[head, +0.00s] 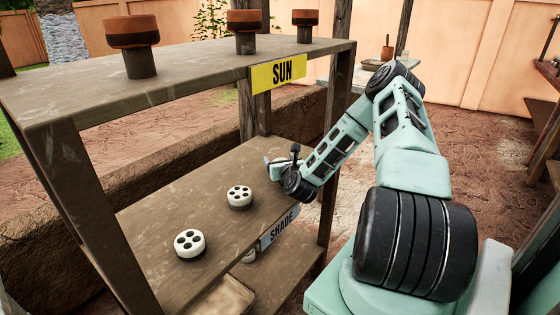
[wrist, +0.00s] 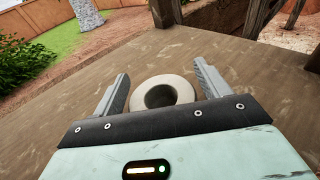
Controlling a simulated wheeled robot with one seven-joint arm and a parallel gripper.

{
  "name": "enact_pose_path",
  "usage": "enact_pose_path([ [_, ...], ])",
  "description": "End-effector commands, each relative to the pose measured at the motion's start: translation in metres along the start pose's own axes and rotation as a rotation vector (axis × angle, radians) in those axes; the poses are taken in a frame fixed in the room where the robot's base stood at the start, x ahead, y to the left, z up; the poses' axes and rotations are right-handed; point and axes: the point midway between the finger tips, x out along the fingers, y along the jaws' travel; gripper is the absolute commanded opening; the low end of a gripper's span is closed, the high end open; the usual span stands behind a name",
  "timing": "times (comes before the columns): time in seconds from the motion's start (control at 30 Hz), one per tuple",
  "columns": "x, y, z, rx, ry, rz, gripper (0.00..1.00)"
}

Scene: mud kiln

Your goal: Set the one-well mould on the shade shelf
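The one-well mould (wrist: 163,94) is a pale ring with one dark round well. In the wrist view it sits upright on the wooden shade shelf (wrist: 70,110), between the two fingers of my gripper (wrist: 163,85). The fingers are apart, and a narrow gap shows on each side of the mould. In the head view my gripper (head: 274,168) is low over the right end of the shade shelf (head: 190,211), and I cannot make out the mould there. The shelf bears a blue-grey SHADE sign (head: 280,229) on its front edge.
Two white moulds with several wells, one nearer (head: 190,243) and one farther (head: 239,197), stand left of my gripper. The upper shelf (head: 190,82) with a yellow SUN sign (head: 279,73) overhangs, bearing brown pieces on stands (head: 132,32). A post (head: 335,130) stands right of my gripper.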

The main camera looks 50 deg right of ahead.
Motion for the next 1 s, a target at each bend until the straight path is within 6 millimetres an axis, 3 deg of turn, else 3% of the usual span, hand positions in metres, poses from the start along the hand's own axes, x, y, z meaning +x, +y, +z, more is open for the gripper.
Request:
enact_pose_path([
  [0.3, 0.000, 0.000, 0.001, 0.000, 0.000, 0.001, 0.84],
  [0.5, -0.005, 0.001, 0.015, 0.001, 0.001, 0.002, 0.84],
  [0.8, -0.072, 0.000, 0.010, 0.003, 0.004, 0.001, 0.84],
  [1.0, -0.106, 0.000, 0.011, 0.002, 0.002, 0.001, 0.84],
])
